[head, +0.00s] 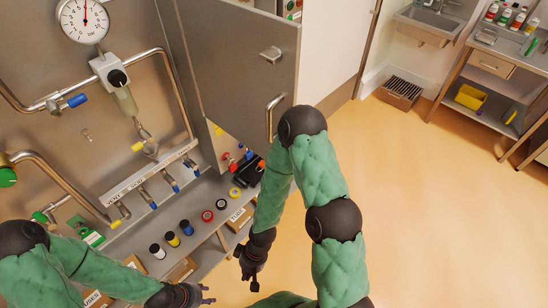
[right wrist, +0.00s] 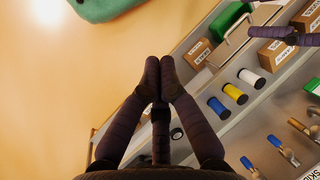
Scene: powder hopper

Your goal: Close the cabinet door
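The grey cabinet door (head: 225,75) stands open in the head view, swung out from the metal panel. It has a bar handle (head: 274,115) near its lower free edge and a small latch (head: 271,53) above. My right arm passes just in front of the handle's side. My right gripper (head: 250,277) is below the door, apart from it. In the right wrist view its fingers (right wrist: 153,62) meet, with nothing between them. My left gripper (head: 207,294) is at the bottom, with its fingertips apart and empty. Part of it shows in the right wrist view (right wrist: 290,38).
A shelf (head: 170,222) with spools and boxes runs below the panel's pipes and gauge (head: 84,20). Red, yellow and black items (head: 243,167) sit under the door. A sink (head: 425,24) and side table (head: 490,70) stand far right. The orange floor (head: 430,200) is clear.

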